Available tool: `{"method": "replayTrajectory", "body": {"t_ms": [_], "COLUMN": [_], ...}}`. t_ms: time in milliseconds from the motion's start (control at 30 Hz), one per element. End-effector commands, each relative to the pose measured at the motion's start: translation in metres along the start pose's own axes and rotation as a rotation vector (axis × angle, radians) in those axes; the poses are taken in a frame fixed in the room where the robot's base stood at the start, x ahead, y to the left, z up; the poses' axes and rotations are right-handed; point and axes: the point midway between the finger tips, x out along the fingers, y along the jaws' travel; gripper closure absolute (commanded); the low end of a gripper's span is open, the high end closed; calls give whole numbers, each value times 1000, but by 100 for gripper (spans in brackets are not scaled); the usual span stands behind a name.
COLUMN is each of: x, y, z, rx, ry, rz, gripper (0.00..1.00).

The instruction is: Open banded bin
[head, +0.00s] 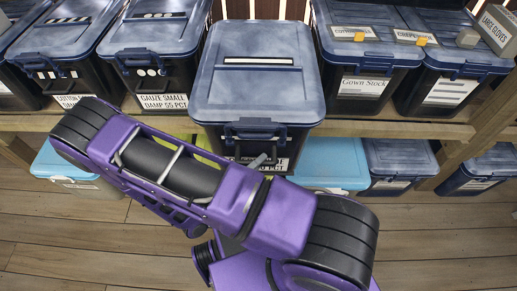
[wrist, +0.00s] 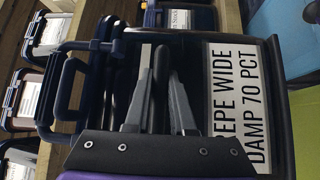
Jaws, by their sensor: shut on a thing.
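The banded bin (head: 255,85) is dark with a blue-grey lid that bears one white bar in a black frame. It stands in the middle of the shelf, lid down, its front further forward than its neighbours. A blue latch (head: 255,130) sits at its front, and its loop shows in the wrist view (wrist: 62,95). My gripper (head: 264,160) is at the front face below the latch. In the wrist view my gripper (wrist: 160,65) is shut on a dark bar of the bin's front handle, beside the white label (wrist: 232,105). The exact contact is partly hidden.
Lidded bins stand close by, a dotted one (head: 155,45) at left and one with a card (head: 365,55) at right. Below are a light-blue bin (head: 330,160) and darker bins (head: 400,160). The wooden floor (head: 440,235) in front is clear at right.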

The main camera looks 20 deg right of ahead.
Motion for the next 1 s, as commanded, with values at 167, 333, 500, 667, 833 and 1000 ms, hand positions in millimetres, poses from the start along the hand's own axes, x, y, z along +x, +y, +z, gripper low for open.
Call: {"method": "replayTrajectory", "body": {"t_ms": [167, 333, 500, 667, 833, 1000], "x": [-7, -9, -9, -9, -8, -8], "y": [2, 3, 2, 2, 2, 2], "z": [7, 8, 8, 8, 8, 8], "rx": [0, 1, 1, 1, 1, 1], "ry": [0, -1, -1, -1, 0, 0], "rz": [0, 0, 0, -1, -1, -1], "gripper": [100, 100, 100, 60, 48, 48]}}
